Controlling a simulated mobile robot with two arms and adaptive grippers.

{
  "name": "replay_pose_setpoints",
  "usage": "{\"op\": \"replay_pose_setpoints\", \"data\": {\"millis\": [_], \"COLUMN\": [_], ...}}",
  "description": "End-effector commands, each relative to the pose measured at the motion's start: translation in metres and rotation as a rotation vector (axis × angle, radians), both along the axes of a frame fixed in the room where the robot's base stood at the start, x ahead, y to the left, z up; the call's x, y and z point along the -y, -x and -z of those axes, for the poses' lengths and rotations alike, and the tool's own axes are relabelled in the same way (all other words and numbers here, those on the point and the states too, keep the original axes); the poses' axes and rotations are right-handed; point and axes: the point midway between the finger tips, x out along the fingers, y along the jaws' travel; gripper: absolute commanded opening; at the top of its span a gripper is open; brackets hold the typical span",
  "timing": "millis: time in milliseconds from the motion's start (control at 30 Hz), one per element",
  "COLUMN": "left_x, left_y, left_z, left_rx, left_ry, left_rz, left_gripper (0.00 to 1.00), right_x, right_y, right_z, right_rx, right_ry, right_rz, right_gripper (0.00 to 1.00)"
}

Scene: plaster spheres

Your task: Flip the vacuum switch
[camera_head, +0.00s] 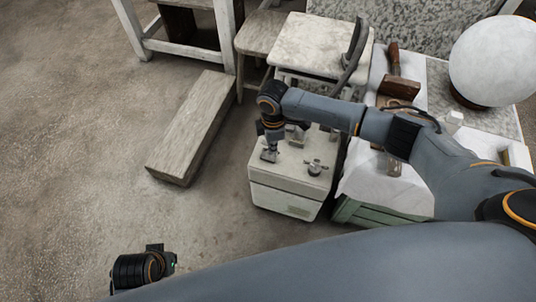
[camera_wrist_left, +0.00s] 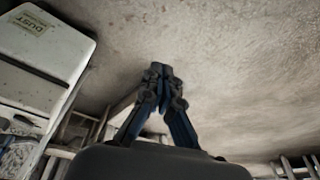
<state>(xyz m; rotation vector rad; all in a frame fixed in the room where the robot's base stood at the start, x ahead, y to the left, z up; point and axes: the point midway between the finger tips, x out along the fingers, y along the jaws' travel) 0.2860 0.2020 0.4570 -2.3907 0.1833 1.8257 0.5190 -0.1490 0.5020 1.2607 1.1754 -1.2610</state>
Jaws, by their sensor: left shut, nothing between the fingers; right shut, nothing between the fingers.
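The vacuum is a cream box (camera_head: 286,202) on the floor in the middle of the head view, with a small label on its front. A metal cross-shaped knob (camera_head: 316,167) stands on its top. A small grey metal piece (camera_head: 268,156) is on the top's left side; I cannot tell whether it is the switch. My right gripper (camera_head: 271,146) is shut and points down at this piece; contact is unclear. The box, labelled DUST, also shows in the left wrist view (camera_wrist_left: 40,55) at upper left. My left gripper (camera_wrist_left: 160,70) is shut and empty, apart from the box.
A small white-topped table (camera_head: 318,42) stands behind the box. A wooden plank (camera_head: 192,125) lies to its left. To its right, a cloth-covered bench (camera_head: 400,195) holds tools, and a white sphere (camera_head: 493,60) stands beyond.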

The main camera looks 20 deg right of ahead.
Motion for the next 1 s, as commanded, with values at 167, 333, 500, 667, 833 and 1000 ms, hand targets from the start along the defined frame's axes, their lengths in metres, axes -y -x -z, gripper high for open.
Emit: {"op": "replay_pose_setpoints", "data": {"millis": [167, 333, 500, 667, 833, 1000], "left_x": [0.000, 0.000, 0.000, 0.000, 0.000, -0.001], "left_y": [0.001, 0.002, 0.004, 0.007, 0.011, 0.015], "left_z": [0.014, 0.027, 0.040, 0.053, 0.066, 0.079], "left_rx": [-0.010, -0.016, -0.024, -0.031, -0.038, -0.045], "left_ry": [0.000, 0.000, -0.001, -0.002, -0.002, -0.003], "left_rz": [0.001, 0.002, 0.003, 0.005, 0.006, 0.007], "left_gripper": [0.00, 0.00, 0.00, 0.00, 0.00, 0.00], "right_x": [0.000, 0.000, 0.000, 0.000, 0.000, 0.000], "right_y": [0.000, 0.000, 0.000, 0.000, 0.000, 0.000], "right_z": [-0.005, -0.008, -0.011, -0.015, -0.018, -0.022], "right_rx": [0.000, 0.000, 0.000, 0.000, 0.000, 0.000], "right_ry": [0.000, 0.000, 0.000, 0.000, 0.000, 0.000], "right_rz": [0.000, 0.000, 0.000, 0.000, 0.000, 0.000], "right_gripper": [0.00, 0.00, 0.00, 0.00, 0.00, 0.00]}}
